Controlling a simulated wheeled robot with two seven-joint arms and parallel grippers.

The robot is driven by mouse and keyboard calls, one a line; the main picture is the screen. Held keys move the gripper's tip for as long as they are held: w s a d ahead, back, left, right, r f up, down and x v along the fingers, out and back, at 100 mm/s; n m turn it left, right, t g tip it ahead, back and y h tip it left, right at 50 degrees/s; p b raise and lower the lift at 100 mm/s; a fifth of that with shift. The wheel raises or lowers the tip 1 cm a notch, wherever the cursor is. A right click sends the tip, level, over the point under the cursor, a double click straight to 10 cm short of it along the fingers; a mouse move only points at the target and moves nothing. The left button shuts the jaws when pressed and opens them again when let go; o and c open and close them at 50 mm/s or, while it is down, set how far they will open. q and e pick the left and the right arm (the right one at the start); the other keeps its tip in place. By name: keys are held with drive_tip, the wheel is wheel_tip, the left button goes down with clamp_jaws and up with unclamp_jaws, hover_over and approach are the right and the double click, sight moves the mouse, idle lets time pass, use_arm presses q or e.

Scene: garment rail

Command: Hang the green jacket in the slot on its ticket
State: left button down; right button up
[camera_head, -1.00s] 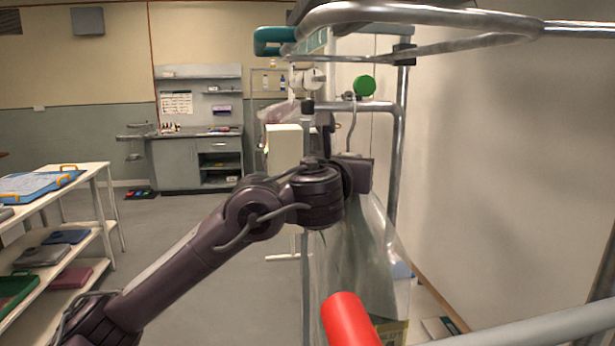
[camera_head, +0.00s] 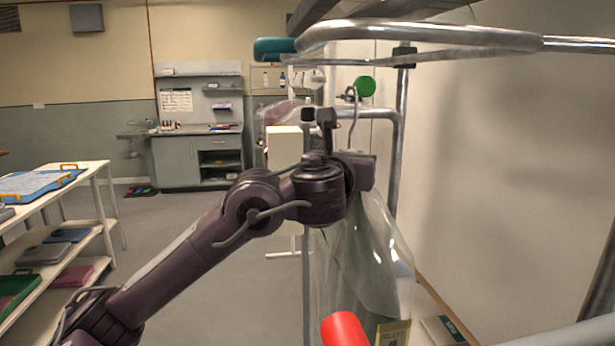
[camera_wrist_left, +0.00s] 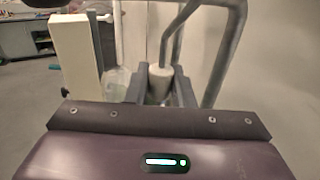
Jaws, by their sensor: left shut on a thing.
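A garment in a clear plastic cover (camera_head: 370,255) hangs below my left gripper (camera_head: 358,165); its colour looks pale grey-green through the cover. A thin metal hanger hook (camera_head: 352,115) rises above the gripper, its tip near the level of a green disc (camera_head: 365,86). A yellow ticket (camera_head: 393,333) is low on the cover; its print is too small to read surely. In the left wrist view my left gripper (camera_wrist_left: 161,85) is shut on a pale cylindrical piece (camera_wrist_left: 158,88), apparently the hanger's neck. My right gripper is out of view.
A metal rail frame (camera_head: 440,38) with a teal end (camera_head: 272,48) is above and right of the gripper. A red-ended piece (camera_head: 343,330) is low in front. A white shelf cart (camera_head: 95,172) stands at left. The floor between is clear.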

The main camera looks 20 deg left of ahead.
use_arm(q)
drive_tip(key=shift+s+d+r+p, duration=0.1)
drive_tip(key=shift+s+d+p, duration=0.45)
drive_tip(key=shift+s, duration=0.35)
drive_tip(key=shift+s+d+r+p, duration=0.1)
drive_tip(key=shift+s+d+p, duration=0.3)
drive_tip(key=shift+s+d, duration=0.4)
drive_tip(key=shift+s+d+p, duration=0.45)
drive_tip(key=shift+s+p, duration=0.05)
drive_tip(key=shift+s, duration=0.65)
drive_tip(key=shift+d+f, duration=0.1)
drive_tip(key=shift+f, duration=0.05)
